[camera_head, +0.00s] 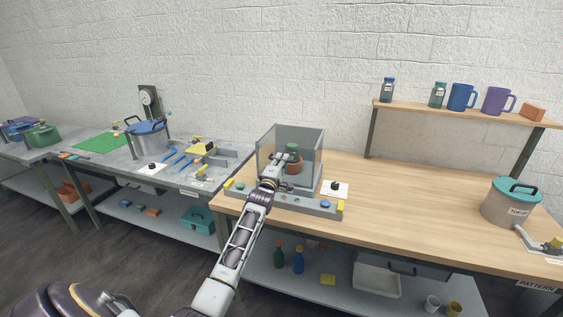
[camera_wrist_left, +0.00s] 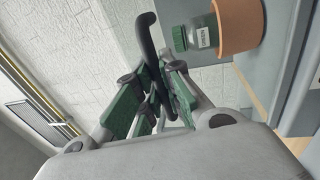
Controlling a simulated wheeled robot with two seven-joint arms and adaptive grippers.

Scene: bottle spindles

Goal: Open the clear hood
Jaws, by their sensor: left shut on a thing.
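The clear hood (camera_head: 312,146) is a see-through box on a grey base (camera_head: 300,202) on the wooden bench. Inside it, a green-capped bottle (camera_head: 292,149) stands in a terracotta-coloured holder (camera_head: 293,168). Both also show in the left wrist view, as the bottle (camera_wrist_left: 201,38) and the orange holder (camera_wrist_left: 238,25). My left gripper (camera_head: 270,182) is at the front of the hood. In the left wrist view its green-padded fingers (camera_wrist_left: 158,92) are shut on a black bar handle (camera_wrist_left: 149,35). The handle is hidden behind the gripper in the head view. My right gripper is out of view.
A white card with a black knob (camera_head: 335,187) lies right of the hood. A lidded pot (camera_head: 508,205) stands at the bench's right end. A shelf (camera_head: 470,111) with mugs and bottles runs along the back. The bench middle is clear. A grey tool-covered bench (camera_head: 120,168) stands left.

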